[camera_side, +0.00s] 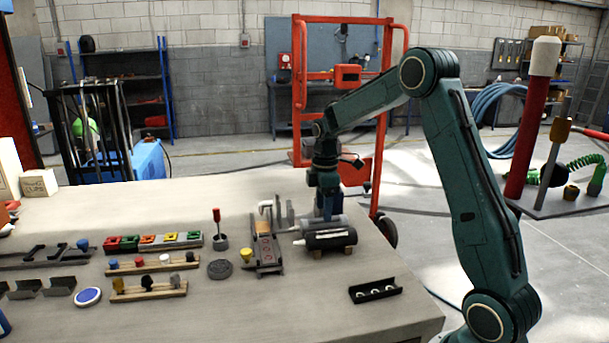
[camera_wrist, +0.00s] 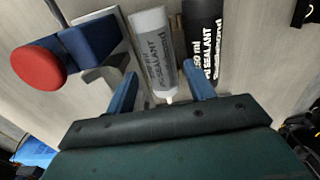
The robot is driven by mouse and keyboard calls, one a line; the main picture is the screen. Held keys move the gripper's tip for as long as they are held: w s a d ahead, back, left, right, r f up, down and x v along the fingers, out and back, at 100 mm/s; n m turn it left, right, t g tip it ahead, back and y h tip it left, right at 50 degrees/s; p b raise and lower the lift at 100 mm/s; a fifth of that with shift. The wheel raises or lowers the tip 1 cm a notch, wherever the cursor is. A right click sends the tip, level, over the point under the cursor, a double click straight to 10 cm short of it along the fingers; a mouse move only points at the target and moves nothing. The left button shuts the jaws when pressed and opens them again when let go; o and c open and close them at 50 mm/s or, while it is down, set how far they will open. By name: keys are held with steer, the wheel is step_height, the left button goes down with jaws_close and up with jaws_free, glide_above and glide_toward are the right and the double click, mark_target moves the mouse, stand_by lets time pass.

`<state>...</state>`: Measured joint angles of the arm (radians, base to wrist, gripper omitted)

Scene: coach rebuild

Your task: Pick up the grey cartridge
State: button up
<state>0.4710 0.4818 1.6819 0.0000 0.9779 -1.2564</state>
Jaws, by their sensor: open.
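The grey cartridge (camera_wrist: 152,45) has dark lettering reading SEALANT and a pale nozzle pointing toward my gripper in the wrist view. In the side view my gripper (camera_side: 327,212) points down at the cartridge. The black cartridge (camera_wrist: 202,40) lies parallel, just to the right in the wrist view.
The black cartridge (camera_side: 328,239) rests on wooden supports in the side view. A grey metal fixture (camera_side: 265,252) stands left of the cartridges. A black tray (camera_side: 375,291) sits near the front right edge. Wooden racks (camera_side: 150,290) with small parts fill the left.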

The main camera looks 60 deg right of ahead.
steer(key=shift+f, duration=0.1)
steer(key=shift+w+f, duration=0.1)
steer(key=shift+f, duration=2.4)
steer(key=shift+c, duration=0.2)
steer(key=c, duration=0.9)
steer(key=shift+o, duration=0.2)
steer(key=shift+r, duration=0.1)
step_height(320, 180, up, 20)
